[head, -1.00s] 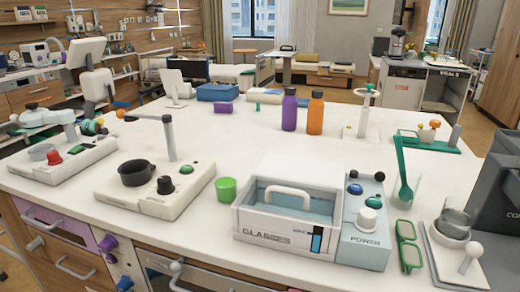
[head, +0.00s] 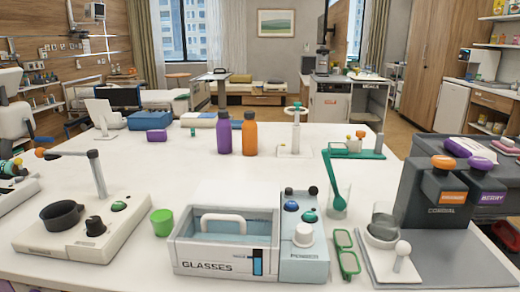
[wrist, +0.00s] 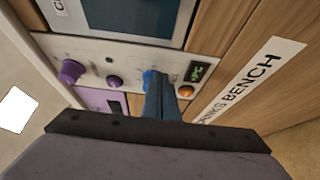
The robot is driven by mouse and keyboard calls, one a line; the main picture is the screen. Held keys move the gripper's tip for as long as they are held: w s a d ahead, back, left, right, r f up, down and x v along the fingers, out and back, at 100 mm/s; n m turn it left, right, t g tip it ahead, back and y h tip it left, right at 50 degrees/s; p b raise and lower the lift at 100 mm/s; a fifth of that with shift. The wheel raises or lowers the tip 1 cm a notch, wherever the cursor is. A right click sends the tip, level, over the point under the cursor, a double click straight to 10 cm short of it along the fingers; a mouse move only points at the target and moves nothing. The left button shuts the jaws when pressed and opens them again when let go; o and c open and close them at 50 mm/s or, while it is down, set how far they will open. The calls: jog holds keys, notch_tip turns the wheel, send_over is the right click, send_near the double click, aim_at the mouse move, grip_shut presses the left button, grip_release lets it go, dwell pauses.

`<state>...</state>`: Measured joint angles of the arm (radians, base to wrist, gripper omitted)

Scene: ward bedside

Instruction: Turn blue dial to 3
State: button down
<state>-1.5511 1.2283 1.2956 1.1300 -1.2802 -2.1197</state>
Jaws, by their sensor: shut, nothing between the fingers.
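The blue dial (wrist: 148,76) shows in the wrist view on a pale control panel (wrist: 85,50). It is partly hidden behind the fingertips of my gripper (wrist: 160,78). My gripper is shut and empty, its fingers close together and right at the dial. I cannot tell whether they touch it, and its pointer and marks are not readable. A small dark display (wrist: 197,72) with green characters, too small to read surely, is just right of the dial. The head view shows neither this panel nor my gripper.
On the panel are a large purple knob (wrist: 72,71), a smaller purple knob (wrist: 114,81) and an orange knob (wrist: 186,91). A lettered bench label (wrist: 250,80) is at right. The head view shows the white table (head: 160,185) with a glasses box (head: 220,262) and bottles.

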jog(key=shift+d+f, duration=0.1)
jog(key=shift+d, duration=0.1)
jog(key=shift+s, duration=0.15)
jog(key=shift+s, duration=2.9)
jog(key=shift+s+b, duration=0.1)
jog(key=shift+b, duration=0.4)
jog(key=w+r+b, duration=0.2)
jog(key=w+b, duration=0.1)
jog(key=w, duration=0.3)
jog(key=shift+w, duration=0.15)
